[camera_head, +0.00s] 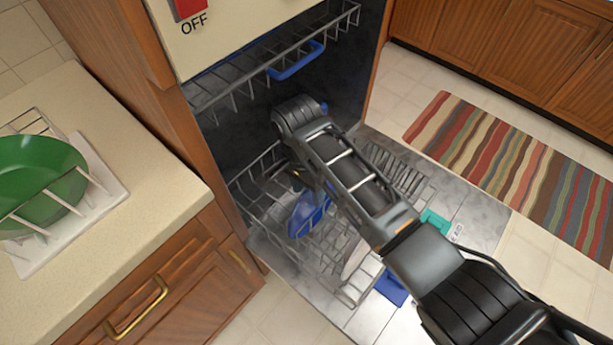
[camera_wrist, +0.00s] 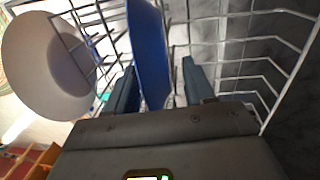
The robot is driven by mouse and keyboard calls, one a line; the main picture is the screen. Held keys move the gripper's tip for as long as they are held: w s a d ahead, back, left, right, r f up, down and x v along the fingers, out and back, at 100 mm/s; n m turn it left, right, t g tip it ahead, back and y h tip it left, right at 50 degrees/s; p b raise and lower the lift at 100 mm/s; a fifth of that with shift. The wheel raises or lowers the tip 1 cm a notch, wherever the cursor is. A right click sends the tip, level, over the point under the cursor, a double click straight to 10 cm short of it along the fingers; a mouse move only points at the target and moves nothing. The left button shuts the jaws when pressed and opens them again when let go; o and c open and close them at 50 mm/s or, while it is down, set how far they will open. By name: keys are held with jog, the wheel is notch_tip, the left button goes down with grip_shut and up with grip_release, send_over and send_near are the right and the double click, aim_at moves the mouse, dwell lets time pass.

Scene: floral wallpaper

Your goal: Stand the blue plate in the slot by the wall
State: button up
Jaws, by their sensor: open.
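The blue plate (camera_head: 308,214) stands on edge in the dishwasher's lower rack (camera_head: 262,208), partly hidden by my arm in the head view. In the wrist view the blue plate (camera_wrist: 149,45) is seen nearly edge-on between the two fingers of my gripper (camera_wrist: 158,84). The gripper is open, with a visible gap between the plate and the right finger. The left finger is close to the plate; I cannot tell if it touches. Rack wires run along the right of the wrist view. I cannot make out which slot the task means.
A white plate (camera_wrist: 45,65) leans in the rack left of the blue one in the wrist view. The upper rack (camera_head: 240,82) with a blue handle (camera_head: 297,62) hangs above. A green plate (camera_head: 38,180) stands in a dish rack on the left counter (camera_head: 150,165).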

jog(key=shift+s+f, duration=0.1)
jog(key=shift+f, duration=0.5)
grip_shut()
jog(key=shift+d+r+p, duration=0.1)
jog(key=shift+r+p, duration=1.55)
jog(key=shift+p, duration=0.2)
dwell(0.5)
jog(key=shift+r+p, duration=1.05)
jog(key=shift+r, duration=0.15)
notch_tip(320, 180, up, 7)
jog(key=shift+r, duration=0.2)
dwell(0.5)
